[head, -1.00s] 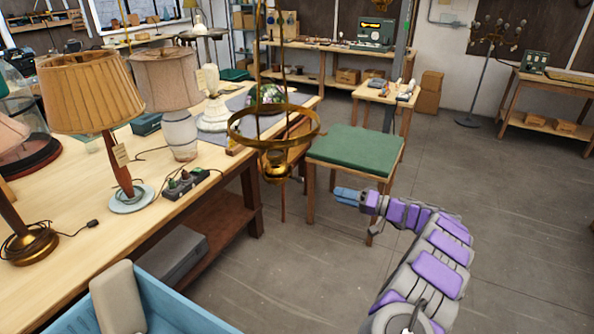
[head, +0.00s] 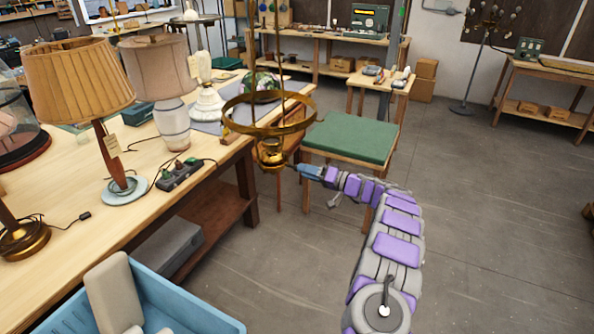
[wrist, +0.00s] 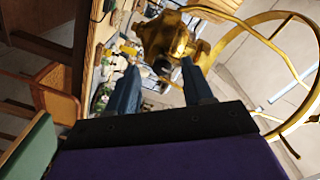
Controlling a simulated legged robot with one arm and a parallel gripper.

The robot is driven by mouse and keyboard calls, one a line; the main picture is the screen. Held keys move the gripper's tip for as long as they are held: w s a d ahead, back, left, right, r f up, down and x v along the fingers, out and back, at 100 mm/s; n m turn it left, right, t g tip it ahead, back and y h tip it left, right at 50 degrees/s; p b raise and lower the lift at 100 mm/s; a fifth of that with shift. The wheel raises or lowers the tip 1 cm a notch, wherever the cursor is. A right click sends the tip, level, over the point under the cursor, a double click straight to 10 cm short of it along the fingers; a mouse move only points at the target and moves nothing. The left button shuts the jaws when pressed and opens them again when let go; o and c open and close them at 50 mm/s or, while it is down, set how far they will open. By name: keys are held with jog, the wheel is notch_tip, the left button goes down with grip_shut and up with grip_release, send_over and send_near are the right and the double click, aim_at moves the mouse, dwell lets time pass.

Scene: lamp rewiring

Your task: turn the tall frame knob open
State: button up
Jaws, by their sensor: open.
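The tall brass frame (head: 226,107) hangs in the middle of the head view, a wide ring on rods with a brass burner body (head: 270,152) below it. My gripper (head: 301,170) is just right of the burner body, its blue fingers pointing left at it. In the wrist view my gripper (wrist: 160,88) is open, with the brass body (wrist: 168,38) at and beyond the fingertips. I cannot tell whether the fingers touch it. The knob is not clearly distinguishable from the body.
A wooden bench (head: 95,212) with lamps runs along the left. A green-topped stool (head: 350,137) stands close behind my gripper. A blue bin (head: 200,318) is at the lower left.

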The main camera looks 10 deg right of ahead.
jog(key=shift+x, duration=2)
grip_shut()
